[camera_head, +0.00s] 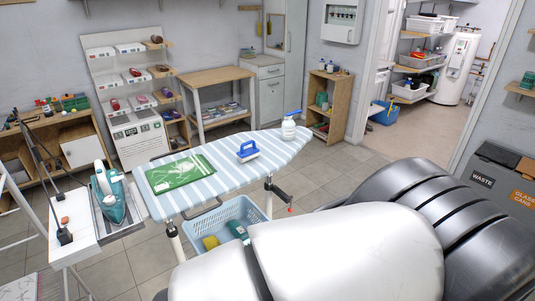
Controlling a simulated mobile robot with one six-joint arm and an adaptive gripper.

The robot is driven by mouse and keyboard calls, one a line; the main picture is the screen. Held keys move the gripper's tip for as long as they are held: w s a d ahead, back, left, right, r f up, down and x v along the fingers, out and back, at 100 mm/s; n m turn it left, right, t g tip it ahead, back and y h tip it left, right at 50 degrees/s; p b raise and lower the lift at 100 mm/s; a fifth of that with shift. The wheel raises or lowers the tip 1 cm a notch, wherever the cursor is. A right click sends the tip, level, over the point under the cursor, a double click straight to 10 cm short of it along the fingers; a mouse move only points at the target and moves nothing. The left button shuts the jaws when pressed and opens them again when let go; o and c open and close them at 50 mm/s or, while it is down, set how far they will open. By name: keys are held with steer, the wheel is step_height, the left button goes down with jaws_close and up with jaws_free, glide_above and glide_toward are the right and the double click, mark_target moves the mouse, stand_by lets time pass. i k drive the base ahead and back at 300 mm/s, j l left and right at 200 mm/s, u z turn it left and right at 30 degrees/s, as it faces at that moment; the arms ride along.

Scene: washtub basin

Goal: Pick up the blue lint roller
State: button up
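A striped light-blue and white ironing board (222,172) stands in the middle of the room. My gripper is not in view; my large white and black arm parts fill the lower right and hide the floor there.
A green packet (180,173) lies on the board's left part. A teal iron (109,194) stands on a side rest at left. A light-blue basket (222,223) sits below the board. Shelves and a wooden table (207,78) line the back wall. Dark bins (500,171) stand at right.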

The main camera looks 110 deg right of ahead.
mark_target(244, 155)
steer(key=z, duration=3.65)
steer(key=i+l, duration=0.2)
steer(key=i, duration=0.25)
steer(key=i+l, duration=0.2)
steer(key=i, duration=0.25)
steer(key=i+l+u, duration=0.1)
steer(key=i, duration=0.35)
steer(key=i+l, duration=0.55)
steer(key=i, duration=0.3)
